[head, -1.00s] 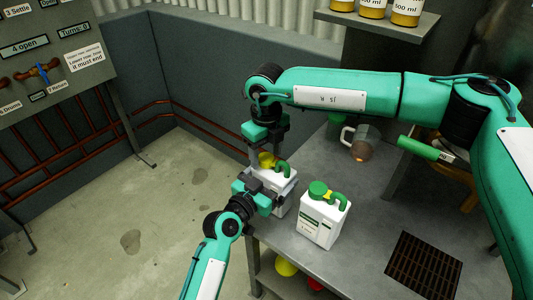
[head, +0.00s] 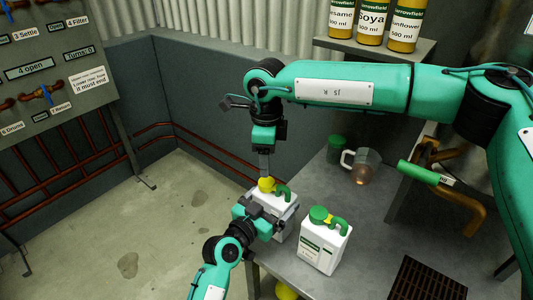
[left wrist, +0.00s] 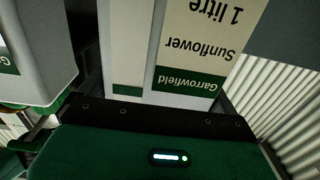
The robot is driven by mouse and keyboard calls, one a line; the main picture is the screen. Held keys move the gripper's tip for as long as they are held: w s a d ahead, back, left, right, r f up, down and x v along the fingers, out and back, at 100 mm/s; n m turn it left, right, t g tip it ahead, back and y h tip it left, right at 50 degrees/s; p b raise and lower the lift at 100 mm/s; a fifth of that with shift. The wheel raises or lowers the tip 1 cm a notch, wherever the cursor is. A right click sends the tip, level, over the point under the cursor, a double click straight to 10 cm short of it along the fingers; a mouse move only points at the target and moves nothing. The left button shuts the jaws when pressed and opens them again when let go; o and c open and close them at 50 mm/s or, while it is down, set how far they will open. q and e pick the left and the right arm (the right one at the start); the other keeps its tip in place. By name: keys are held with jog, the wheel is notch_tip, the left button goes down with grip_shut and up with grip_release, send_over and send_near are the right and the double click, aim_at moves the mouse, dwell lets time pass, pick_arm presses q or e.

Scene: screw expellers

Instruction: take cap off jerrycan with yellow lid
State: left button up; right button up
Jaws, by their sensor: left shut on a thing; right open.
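The white jerrycan (head: 287,201) with the yellow lid (head: 266,185) and a green handle stands upright near the table's left edge. My left gripper (head: 266,217) is shut on its body from the near left. In the left wrist view, a label reading "Garrowfield Sunflower 1 litre" (left wrist: 205,50) shows upside down, close up. My right gripper (head: 264,168) points down right above the yellow lid, its fingers seen nearly edge-on. It is open; whether its fingertips touch the lid I cannot tell. The lid sits at the jerrycan's top.
A second white jerrycan (head: 326,247) with a green lid (head: 320,214) stands close to the right. Behind are a glass jug (head: 362,166) and a green container (head: 336,148). A green-sleeved lever (head: 420,172) juts in at right. A dark grate (head: 428,280) lies in the table.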

aim_at(267, 181)
jog(key=n, duration=0.2)
jog(key=shift+r+n, duration=0.3)
jog(key=shift+f, duration=3.9)
